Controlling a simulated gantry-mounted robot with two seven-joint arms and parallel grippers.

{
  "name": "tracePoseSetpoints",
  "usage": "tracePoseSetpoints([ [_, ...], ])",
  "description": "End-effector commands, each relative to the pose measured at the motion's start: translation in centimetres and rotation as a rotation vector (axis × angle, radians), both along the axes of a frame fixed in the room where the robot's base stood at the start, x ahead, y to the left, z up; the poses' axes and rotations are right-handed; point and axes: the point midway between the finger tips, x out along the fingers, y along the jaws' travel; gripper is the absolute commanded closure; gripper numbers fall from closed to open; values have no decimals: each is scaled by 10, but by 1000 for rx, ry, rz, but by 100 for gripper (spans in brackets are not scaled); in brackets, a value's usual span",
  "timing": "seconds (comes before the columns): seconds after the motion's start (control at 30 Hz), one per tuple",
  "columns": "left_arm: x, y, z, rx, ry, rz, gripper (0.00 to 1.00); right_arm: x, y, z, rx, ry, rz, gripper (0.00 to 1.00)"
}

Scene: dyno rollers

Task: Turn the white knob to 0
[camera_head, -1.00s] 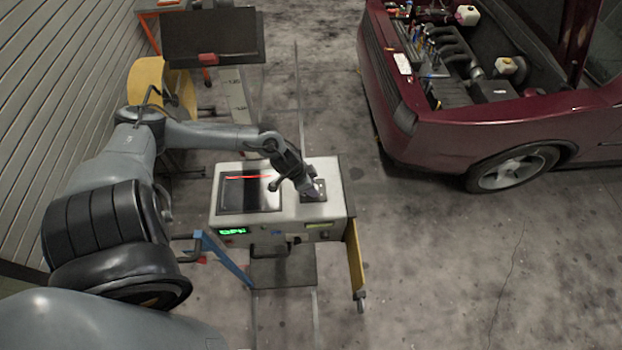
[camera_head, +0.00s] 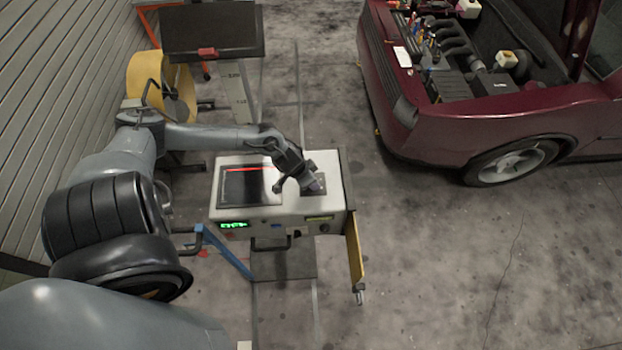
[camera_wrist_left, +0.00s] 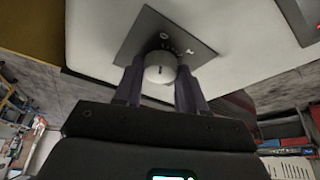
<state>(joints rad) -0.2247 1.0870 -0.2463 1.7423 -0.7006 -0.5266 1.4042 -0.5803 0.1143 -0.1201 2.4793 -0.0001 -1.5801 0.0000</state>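The white knob (camera_wrist_left: 160,68) shows in the left wrist view, in front of a dark square plate (camera_wrist_left: 150,28) with small pale marks. A dark line shows on the knob's face; its exact setting is too small to read. My left gripper (camera_head: 315,186) is over the right part of the bench unit's top and hides the knob in the head view. In the left wrist view the two fingers of this gripper (camera_wrist_left: 160,76) stand close on either side of the knob. I cannot tell whether both touch it. My right gripper is out of view.
The pale bench unit (camera_head: 270,211) has a dark screen with a red line (camera_head: 247,185) and a lit green display (camera_head: 233,225). A yellow panel (camera_head: 355,255) hangs at its right. A monitor (camera_head: 212,32) stands behind. A dark red car (camera_head: 460,130) with open bonnet is at right.

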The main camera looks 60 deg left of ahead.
Motion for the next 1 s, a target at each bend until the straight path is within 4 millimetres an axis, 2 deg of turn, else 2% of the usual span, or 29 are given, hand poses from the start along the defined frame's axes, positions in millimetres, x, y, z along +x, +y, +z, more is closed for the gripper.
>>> tracePoseSetpoints([
  [0.03,-1,0,-1,0,2,0,52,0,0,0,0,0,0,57],
  [0.13,-1,0,-1,0,1,0,36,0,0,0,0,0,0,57],
  [0.57,-2,1,4,2,0,-1,36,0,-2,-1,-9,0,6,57],
  [0.77,-11,0,23,4,2,-6,36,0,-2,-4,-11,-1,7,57],
  [1.0,-26,1,56,5,5,-3,36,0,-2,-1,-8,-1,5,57],
])
